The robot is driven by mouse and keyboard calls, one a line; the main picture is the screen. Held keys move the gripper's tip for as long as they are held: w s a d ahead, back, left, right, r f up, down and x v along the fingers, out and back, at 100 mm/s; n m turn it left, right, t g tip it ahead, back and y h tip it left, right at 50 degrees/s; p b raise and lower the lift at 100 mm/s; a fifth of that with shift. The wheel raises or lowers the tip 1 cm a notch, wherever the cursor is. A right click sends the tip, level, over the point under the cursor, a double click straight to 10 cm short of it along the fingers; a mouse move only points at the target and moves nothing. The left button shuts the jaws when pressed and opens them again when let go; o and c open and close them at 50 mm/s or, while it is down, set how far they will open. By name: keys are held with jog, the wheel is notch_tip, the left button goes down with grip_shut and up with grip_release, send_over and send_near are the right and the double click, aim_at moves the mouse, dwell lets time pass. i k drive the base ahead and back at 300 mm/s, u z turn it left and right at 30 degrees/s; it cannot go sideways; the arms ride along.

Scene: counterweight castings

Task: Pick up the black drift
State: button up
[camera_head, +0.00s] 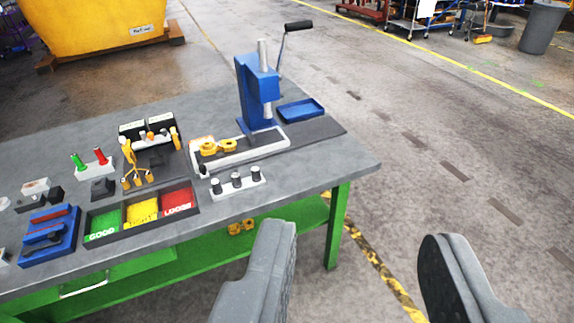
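A white rack (238,187) stands near the front right of the grey workbench. It holds three short dark-topped cylinders: left (216,186), middle (236,179) and right (255,174). They look like drifts, but I cannot tell which one is the black drift. My gripper (355,245) is open and empty in the foreground. Its two grey fingers are wide apart, beyond the bench's front right corner, with floor showing between them. It is nearer to me than the rack and touches nothing.
A blue press (257,92) with a lever stands behind the rack, beside a blue tray (300,110). A green, yellow and red sorting tray (142,212) lies left of it. A green bench leg (337,225) is near my fingers.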

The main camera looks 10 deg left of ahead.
aim_at(237, 184)
jog(key=z, duration=0.2)
jog(key=i, duration=1.75)
jog(key=u, duration=0.75)
